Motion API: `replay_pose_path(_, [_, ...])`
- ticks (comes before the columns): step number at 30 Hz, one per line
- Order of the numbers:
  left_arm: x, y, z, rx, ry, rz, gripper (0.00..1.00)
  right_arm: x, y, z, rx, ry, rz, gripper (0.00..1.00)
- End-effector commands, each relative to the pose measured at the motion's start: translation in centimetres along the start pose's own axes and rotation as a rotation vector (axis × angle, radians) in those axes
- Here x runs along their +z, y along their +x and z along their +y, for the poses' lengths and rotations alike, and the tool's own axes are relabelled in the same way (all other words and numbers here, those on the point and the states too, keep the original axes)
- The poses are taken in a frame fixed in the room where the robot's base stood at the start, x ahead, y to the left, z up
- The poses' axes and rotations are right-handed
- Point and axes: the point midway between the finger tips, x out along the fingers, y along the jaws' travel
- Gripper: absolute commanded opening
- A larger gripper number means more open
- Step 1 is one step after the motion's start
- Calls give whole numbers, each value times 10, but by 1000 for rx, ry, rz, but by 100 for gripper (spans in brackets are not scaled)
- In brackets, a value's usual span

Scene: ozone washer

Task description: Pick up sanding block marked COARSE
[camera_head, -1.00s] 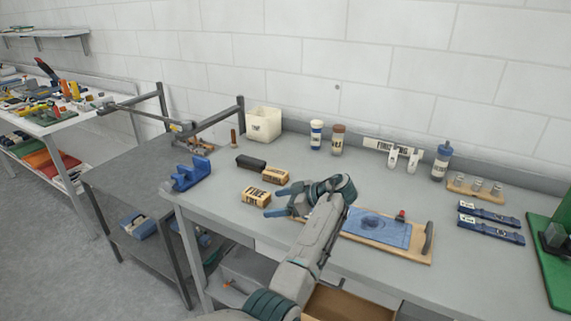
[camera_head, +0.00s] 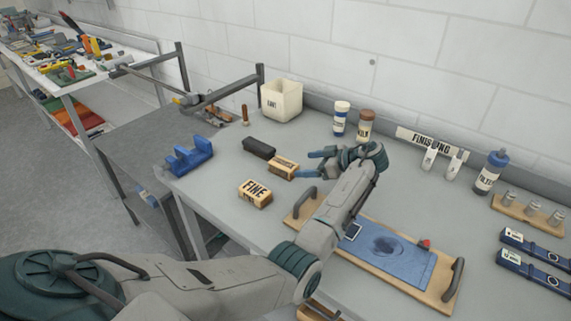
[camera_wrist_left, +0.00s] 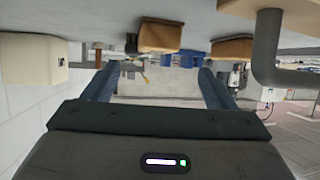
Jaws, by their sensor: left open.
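A tan sanding block with a dark label (camera_head: 284,167) lies on the grey bench; its lettering is too small to read for sure. It appears to be the near block in the left wrist view (camera_wrist_left: 160,38). A second tan block, marked FINE (camera_head: 255,194), lies nearer the front edge and seems to be the other wrist-view block (camera_wrist_left: 232,48). My left gripper (camera_head: 303,164) is open and empty, just right of the unread block, fingers pointing left toward it. In the left wrist view the fingers (camera_wrist_left: 159,70) stand apart with nothing between them. My right gripper is out of view.
A black block (camera_head: 259,148) lies behind the tan ones. A blue holder (camera_head: 188,156) stands at the left corner, a white bin (camera_head: 281,100) at the back. A board with handles (camera_head: 447,290) and blue sheet lies under and right of my arm.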

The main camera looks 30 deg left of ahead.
Motion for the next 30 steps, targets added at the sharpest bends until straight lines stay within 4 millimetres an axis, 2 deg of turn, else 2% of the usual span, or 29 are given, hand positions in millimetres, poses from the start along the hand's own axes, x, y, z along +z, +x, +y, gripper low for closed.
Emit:
replay_pose_path(3, [-3, 20, 0, -2, 3, 3, 79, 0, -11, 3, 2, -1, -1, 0])
replay_pose_path(10, [-8, 41, 2, -2, 2, 2, 79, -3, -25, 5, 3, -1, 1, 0])
replay_pose_path(14, [-13, 59, 5, -3, 3, 3, 79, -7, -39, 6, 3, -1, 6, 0])
replay_pose_path(18, [-11, 77, 5, -2, 3, 2, 79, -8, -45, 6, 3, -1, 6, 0])
replay_pose_path(27, [-8, 83, 5, 0, 0, -1, 79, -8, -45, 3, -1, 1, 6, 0])
replay_pose_path(30, [-8, 83, 5, 0, 0, 0, 61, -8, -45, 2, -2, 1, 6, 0])
